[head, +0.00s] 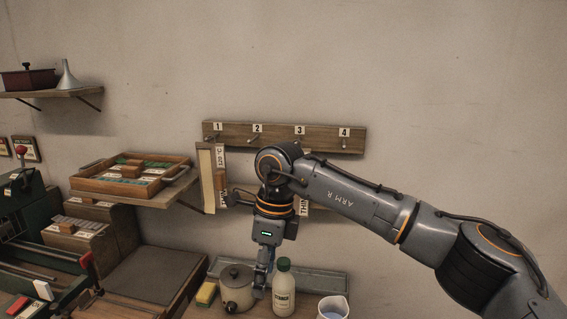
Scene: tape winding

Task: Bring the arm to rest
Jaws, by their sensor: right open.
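My right arm (350,194), marked "ARM R", reaches in from the right across the wall. Its right gripper (261,286) points down between a lidded pot (235,290) and a white bottle with a green cap (283,291). The gripper is open and seen nearly edge-on, with nothing visible in it. Whether it touches the pot or the bottle I cannot tell. My left gripper is not in view.
A numbered peg rail (340,143) is on the wall behind my arm, with hanging strips partly hidden. A yellow sponge (206,294) and a white jug (333,308) stand near the gripper.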

